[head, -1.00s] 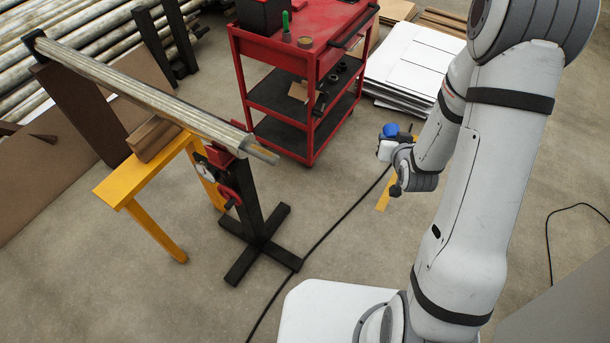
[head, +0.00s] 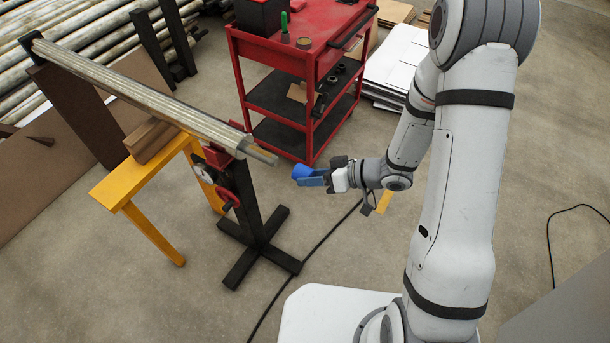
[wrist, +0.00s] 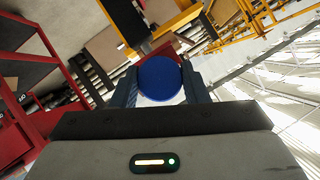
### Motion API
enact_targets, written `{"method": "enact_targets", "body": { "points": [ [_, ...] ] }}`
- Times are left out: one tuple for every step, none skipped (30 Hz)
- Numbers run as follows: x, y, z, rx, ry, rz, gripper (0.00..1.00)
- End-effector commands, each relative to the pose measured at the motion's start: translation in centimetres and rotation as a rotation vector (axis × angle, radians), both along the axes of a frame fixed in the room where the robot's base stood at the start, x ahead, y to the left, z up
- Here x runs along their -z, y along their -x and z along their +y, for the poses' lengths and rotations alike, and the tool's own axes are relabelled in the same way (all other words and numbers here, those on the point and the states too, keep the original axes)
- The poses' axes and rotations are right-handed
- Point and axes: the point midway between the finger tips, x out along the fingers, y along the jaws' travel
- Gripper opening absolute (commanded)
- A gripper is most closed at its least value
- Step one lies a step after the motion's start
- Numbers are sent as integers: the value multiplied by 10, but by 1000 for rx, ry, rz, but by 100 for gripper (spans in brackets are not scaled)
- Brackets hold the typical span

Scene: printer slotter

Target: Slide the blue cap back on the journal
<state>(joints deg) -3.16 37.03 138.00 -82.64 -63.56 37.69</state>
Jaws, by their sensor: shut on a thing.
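The blue cap (head: 306,171) is held in my gripper (head: 312,177), just right of the near end of the roller. In the wrist view, the blue cap (wrist: 160,79) shows as a round disc between the two fingers of my gripper (wrist: 160,84). The journal (head: 261,155) is the bare, narrow stub at the roller's near end. The cap and the journal are apart in the head view. The long grey roller (head: 150,98) rests on the black stand (head: 249,205) at this end.
A red cart (head: 300,85) with tools stands behind the gripper. A black cable (head: 310,257) lies on the floor. Open floor surrounds the stand's right side.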

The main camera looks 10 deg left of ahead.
Motion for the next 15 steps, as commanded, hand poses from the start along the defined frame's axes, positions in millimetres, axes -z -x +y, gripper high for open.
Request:
{"method": "enact_targets", "body": {
  "points": [
    [0, 0, 0, 0, 0, 0, 19],
    [0, 0, 0, 1, 1, 0, 19],
    [0, 0, 0, 1, 0, -2, 19],
    [0, 0, 0, 1, 0, -2, 19],
    [0, 0, 0, 1, 1, -2, 19],
    [-1, 0, 0, 1, 3, -6, 19],
    [-1, 0, -1, 1, 6, -9, 19],
    [-1, 0, -2, 2, 9, -13, 19],
    [-1, 0, -1, 1, 12, -20, 19],
    [0, 0, 1, 0, 12, -20, 19],
    [0, -1, 3, -1, 12, -19, 19],
    [0, -2, 6, -2, 12, -20, 19],
    [0, -3, 8, -3, 12, -20, 19],
    [0, -5, 11, -1, 12, -20, 19],
    [0, -6, 14, -1, 12, -20, 19]
  ]
}}
